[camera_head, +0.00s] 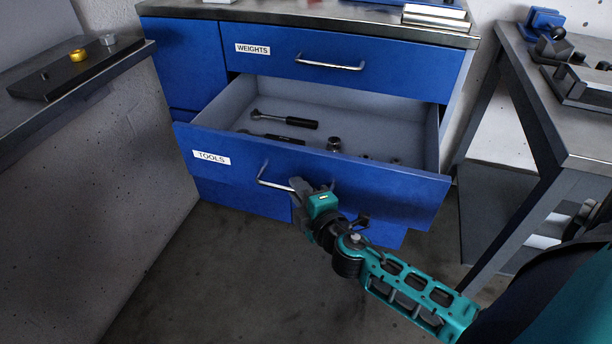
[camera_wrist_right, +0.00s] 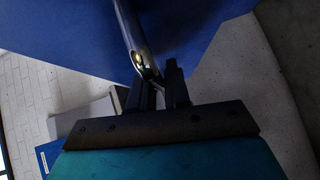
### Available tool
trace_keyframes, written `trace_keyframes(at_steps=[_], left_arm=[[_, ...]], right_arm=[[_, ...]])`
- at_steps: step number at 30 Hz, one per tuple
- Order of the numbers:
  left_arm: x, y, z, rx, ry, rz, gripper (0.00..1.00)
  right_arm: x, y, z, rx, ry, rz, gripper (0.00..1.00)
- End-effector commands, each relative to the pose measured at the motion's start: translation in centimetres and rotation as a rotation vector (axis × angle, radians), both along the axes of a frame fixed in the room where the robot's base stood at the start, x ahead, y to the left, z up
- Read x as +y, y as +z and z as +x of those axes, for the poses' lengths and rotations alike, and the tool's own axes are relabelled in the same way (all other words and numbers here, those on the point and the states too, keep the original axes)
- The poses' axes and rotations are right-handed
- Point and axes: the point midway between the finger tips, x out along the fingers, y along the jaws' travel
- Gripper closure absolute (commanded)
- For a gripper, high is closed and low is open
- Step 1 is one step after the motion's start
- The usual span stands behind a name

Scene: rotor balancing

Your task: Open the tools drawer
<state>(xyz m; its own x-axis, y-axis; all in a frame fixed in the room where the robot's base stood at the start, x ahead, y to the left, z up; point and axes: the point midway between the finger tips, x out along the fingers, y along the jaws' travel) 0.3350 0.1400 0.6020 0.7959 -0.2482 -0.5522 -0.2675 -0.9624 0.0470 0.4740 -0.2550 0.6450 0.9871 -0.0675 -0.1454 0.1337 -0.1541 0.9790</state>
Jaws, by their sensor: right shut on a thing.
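The blue tools drawer (camera_head: 375,190), labelled TOOLS (camera_head: 212,157), is pulled out of the cabinet, and its grey inside shows. Its bar handle (camera_head: 268,181) is on the front face. My right gripper (camera_head: 300,190) is at the right part of this handle. In the right wrist view, the two dark fingers (camera_wrist_right: 160,88) are closed on the metal handle bar (camera_wrist_right: 132,40). In the drawer lie a ratchet-like tool with a black grip (camera_head: 290,121), another dark-handled tool (camera_head: 272,137) and small metal pieces (camera_head: 333,144). My left gripper is not in view.
The shut weights drawer (camera_head: 400,74) is above the open one. A grey workbench (camera_head: 590,140) stands at the right, near my right arm. A grey counter (camera_head: 90,190) with a dark plate (camera_head: 75,70) is at the left. The floor (camera_head: 235,290) before the drawer is clear.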

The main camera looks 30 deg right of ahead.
Motion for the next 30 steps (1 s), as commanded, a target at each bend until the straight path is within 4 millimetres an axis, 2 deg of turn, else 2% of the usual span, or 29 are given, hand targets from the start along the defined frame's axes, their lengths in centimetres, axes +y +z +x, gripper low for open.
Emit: trace_keyframes(at_steps=[3,9,23,24,30], left_arm=[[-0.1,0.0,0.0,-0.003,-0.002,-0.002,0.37],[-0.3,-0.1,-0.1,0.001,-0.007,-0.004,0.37],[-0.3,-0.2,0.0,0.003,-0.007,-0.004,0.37],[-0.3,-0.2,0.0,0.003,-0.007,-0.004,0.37],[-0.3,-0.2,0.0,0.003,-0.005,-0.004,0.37]], right_arm=[[1.4,-0.1,-1.2,0.000,0.000,0.002,1.00],[2.6,0.0,-2.3,0.000,-0.001,-0.001,1.00],[3.0,0.0,-2.6,-0.001,-0.001,-0.001,1.00],[3.0,0.0,-2.6,-0.001,-0.001,-0.001,0.82],[3.0,0.0,-2.5,-0.001,0.000,-0.001,0.65]])
